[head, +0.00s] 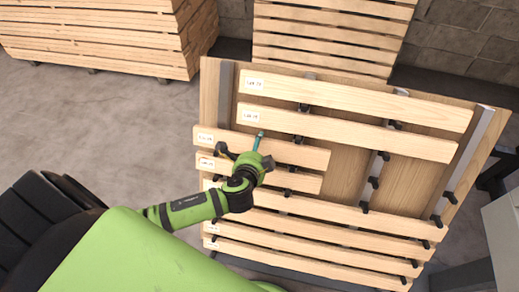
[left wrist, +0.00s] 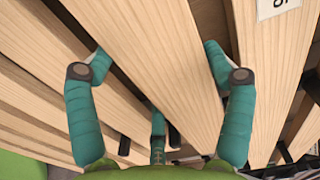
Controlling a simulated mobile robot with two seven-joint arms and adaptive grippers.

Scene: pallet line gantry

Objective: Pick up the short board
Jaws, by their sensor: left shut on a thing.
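Two short boards lie one above the other at the left of the slanted rack, each with a white label at its left end. My left gripper (head: 248,152) reaches over them from the lower left and is shut on a short board, seemingly the upper one (head: 304,153). The lower short board (head: 298,181) is partly hidden by the gripper. In the left wrist view the teal fingers (left wrist: 157,68) straddle a pale board (left wrist: 150,35); contact at the fingertips is hard to make out. My right gripper is not in view.
Long boards lie on the rack (head: 486,118) above (head: 360,95) and below (head: 330,218) the short ones, held by black pegs. Bare backing shows right of the short boards. Board stacks stand behind at the left (head: 95,40) and centre (head: 330,35).

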